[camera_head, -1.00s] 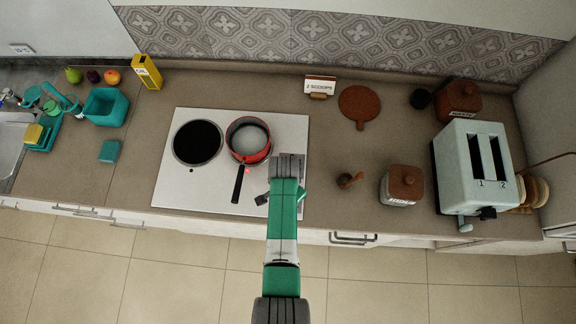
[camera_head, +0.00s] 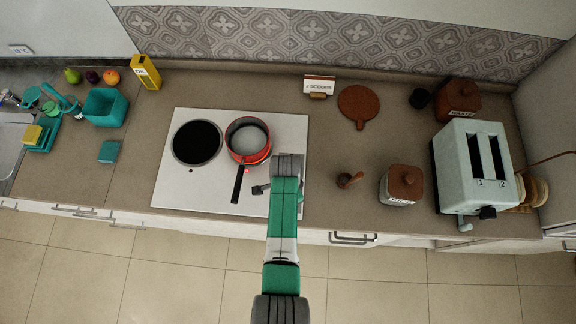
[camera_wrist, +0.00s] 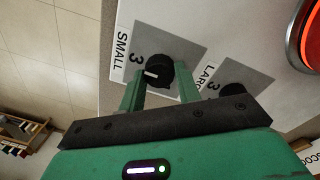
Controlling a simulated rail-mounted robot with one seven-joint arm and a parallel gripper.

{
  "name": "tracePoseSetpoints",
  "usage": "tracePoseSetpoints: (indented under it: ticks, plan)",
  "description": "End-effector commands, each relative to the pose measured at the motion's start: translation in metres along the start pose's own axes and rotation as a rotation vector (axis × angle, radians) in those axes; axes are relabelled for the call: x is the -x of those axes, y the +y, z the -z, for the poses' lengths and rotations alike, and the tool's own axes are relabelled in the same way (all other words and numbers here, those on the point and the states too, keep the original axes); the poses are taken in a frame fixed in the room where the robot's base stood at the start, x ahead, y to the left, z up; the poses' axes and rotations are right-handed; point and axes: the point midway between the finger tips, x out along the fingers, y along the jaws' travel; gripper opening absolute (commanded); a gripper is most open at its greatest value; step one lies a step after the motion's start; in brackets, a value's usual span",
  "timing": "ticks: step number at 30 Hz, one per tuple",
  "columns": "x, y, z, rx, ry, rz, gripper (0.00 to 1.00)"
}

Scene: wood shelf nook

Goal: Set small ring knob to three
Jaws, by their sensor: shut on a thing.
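The small ring knob (camera_wrist: 163,67) is a black dial on a grey plate marked SMALL and 3 in the wrist view. Its white pointer faces left, toward the side where the 3 is printed; I cannot tell whether it lines up exactly. My gripper (camera_wrist: 160,84) is shut on this knob, with a green finger on each side. In the head view my gripper's wrist (camera_head: 287,170) is over the front right of the white hob (camera_head: 215,198) and hides the knob. A red pot (camera_head: 264,150) stands on the right ring, with an orange-red glow at its lower edge.
The large ring knob (camera_wrist: 232,91) is beside the small one, partly hidden by my gripper. The pot's black handle (camera_head: 237,185) points forward, left of my wrist. The left ring (camera_head: 198,142) is dark.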

Motion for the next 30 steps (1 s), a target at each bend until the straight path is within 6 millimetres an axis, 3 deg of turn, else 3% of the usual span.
tracePoseSetpoints:
  ticks: [5, 6, 9, 17, 30]
  plan:
    - [0.001, 0.000, 0.000, -0.001, 0.000, 0.000, 0.10]
    - [0.001, 0.000, 0.000, -0.001, 0.000, 0.000, 0.39]
    - [0.001, 0.000, 0.000, 0.000, 0.000, 0.000, 0.55]
    - [0.002, 0.000, 0.000, 0.000, 0.000, 0.001, 0.55]
    - [0.073, 0.000, 0.000, 0.000, 0.001, 0.001, 0.55]
